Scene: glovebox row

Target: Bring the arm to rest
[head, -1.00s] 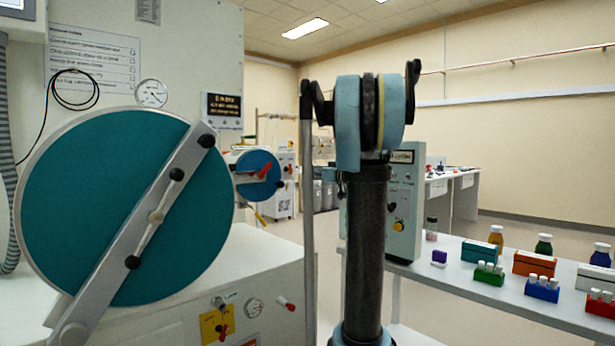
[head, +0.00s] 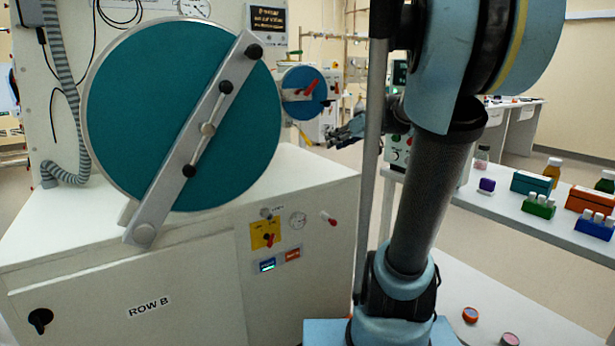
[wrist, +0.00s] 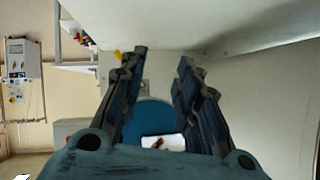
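My arm (head: 425,190) rises in front of the head camera, its dark column leaning to the right.
A glovebox cabinet (head: 180,300) marked ROW B stands at left with a large round teal door (head: 130,120) and diagonal bar. A smaller blue door (head: 303,92) is behind. At right, a bench (head: 495,200) holds bottles and racks. Two small round containers (head: 471,315) lie lower right.

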